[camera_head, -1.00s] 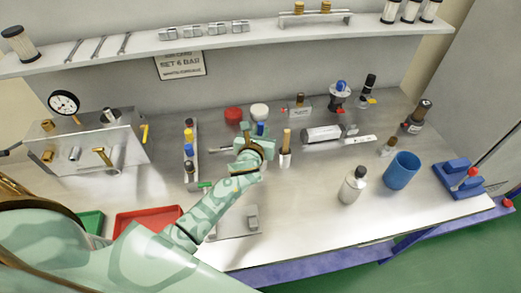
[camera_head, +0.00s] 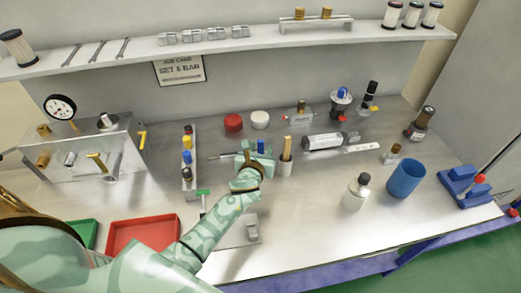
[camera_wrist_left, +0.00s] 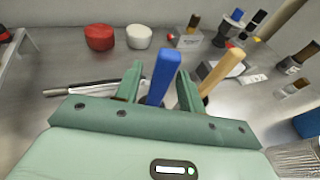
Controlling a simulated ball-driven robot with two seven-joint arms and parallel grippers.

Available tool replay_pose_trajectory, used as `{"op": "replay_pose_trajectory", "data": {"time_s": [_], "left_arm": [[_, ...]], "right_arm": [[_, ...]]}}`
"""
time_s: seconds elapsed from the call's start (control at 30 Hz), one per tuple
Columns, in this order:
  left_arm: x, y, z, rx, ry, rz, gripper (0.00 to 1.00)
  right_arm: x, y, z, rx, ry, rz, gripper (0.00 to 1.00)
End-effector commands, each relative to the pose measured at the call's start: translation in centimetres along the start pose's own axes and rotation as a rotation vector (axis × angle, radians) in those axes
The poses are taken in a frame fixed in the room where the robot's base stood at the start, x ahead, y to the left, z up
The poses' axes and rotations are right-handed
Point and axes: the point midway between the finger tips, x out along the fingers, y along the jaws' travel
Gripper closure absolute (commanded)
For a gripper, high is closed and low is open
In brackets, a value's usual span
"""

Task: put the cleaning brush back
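My left gripper (camera_head: 247,152) is over the middle of the bench. In the left wrist view its two fingers (camera_wrist_left: 160,88) stand on either side of an upright blue handle (camera_wrist_left: 166,72), which also shows in the head view (camera_head: 261,146). The fingers appear shut on it. The lower end of this blue-handled tool is hidden, so I cannot tell whether it is the cleaning brush. Just right of the fingers, a wooden handle (camera_head: 287,146) stands in a pale grey cup (camera_head: 285,169); it also shows in the left wrist view (camera_wrist_left: 222,68). My right gripper is out of view.
A slim metal tool (camera_wrist_left: 85,88) lies left of the fingers. Red (camera_head: 233,122) and white (camera_head: 260,119) caps sit behind. A grey cylinder (camera_head: 322,142), white bottle (camera_head: 356,193) and blue cup (camera_head: 405,178) are to the right. A red tray (camera_head: 112,247) is front left. The bench's front middle-right is clear.

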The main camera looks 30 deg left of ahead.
Motion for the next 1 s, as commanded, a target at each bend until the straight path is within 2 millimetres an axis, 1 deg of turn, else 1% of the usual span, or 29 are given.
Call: {"op": "replay_pose_trajectory", "data": {"time_s": [0.07, 0.17, 0.27, 0.5, 0.63, 0.7, 0.8, 1.0], "left_arm": [[-0.1, 0.0, 0.2, 0.000, 0.000, 0.000, 0.61], [-1.0, 0.0, 0.2, 0.001, 0.001, 0.000, 0.61], [-2.8, 0.1, 0.3, 0.000, 0.000, 0.000, 0.61], [-8.5, 0.0, 0.2, 0.001, 0.000, -0.001, 0.61], [-10.7, 0.1, 0.1, 0.001, 0.000, 0.000, 0.61], [-11.4, 0.0, 0.1, 0.001, -0.001, 0.000, 0.61], [-12.0, 0.0, 0.2, 0.001, -0.002, 0.001, 0.61], [-12.1, 0.0, 0.2, 0.000, -0.002, 0.001, 0.61]], "right_arm": [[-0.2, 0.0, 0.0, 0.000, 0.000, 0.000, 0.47], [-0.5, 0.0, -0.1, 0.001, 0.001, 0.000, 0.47], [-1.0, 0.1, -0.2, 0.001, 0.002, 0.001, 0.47], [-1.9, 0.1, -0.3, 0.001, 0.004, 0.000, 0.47], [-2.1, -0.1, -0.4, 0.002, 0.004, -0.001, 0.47], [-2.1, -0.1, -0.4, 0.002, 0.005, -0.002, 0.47], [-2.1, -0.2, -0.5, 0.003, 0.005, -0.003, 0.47], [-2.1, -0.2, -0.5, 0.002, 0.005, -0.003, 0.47]]}}
